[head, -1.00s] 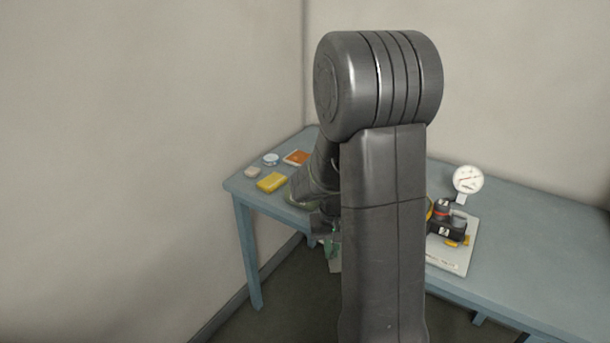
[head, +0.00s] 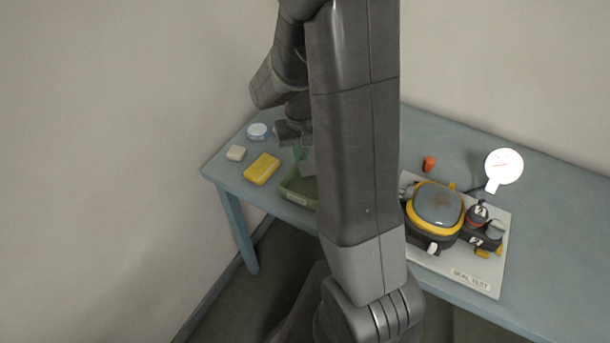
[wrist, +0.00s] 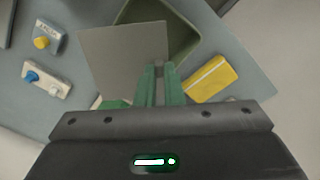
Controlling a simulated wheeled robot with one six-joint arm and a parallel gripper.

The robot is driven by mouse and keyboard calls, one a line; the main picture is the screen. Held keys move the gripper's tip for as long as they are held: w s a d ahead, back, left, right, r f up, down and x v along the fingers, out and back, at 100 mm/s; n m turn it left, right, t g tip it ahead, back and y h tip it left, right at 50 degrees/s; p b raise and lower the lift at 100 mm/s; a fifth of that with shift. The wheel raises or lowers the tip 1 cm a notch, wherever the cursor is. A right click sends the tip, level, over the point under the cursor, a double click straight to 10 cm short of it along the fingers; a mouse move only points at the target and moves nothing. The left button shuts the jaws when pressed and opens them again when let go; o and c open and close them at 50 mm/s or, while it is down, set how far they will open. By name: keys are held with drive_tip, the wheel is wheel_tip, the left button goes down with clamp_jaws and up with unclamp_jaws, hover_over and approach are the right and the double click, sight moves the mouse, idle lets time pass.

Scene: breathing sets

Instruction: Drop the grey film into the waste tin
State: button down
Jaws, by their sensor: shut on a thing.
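My gripper (wrist: 158,70) has green fingers shut on the grey film (wrist: 125,52), a thin flat square sheet. In the wrist view the film sticks out past the fingertips and overlaps part of the green waste tin (wrist: 198,38), an open box. In the head view the film (head: 308,163) hangs from the fingers above the tin (head: 293,196), whose right side is hidden by my arm. The film appears above the tin's rim, partly over its opening.
A yellow block (head: 262,169), a pale block (head: 236,153) and a round white-blue item (head: 258,131) lie left of the tin. Right of my arm, a board (head: 490,268) carries a mask-like unit (head: 438,206).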

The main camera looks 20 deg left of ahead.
drive_tip(key=shift+s+f, duration=0.1)
drive_tip(key=shift+f, duration=0.45)
wheel_tip(320, 180, down, 5)
drive_tip(key=b, duration=0.3)
drive_tip(key=shift+r+b, duration=0.2)
drive_tip(key=shift+b, duration=0.2)
drive_tip(key=c, duration=1.5)
unclamp_jaws()
drive_tip(key=shift+r, duration=0.1)
wheel_tip(320, 180, up, 14)
drive_tip(key=shift+f+b, duration=0.1)
drive_tip(key=shift+b, duration=0.25)
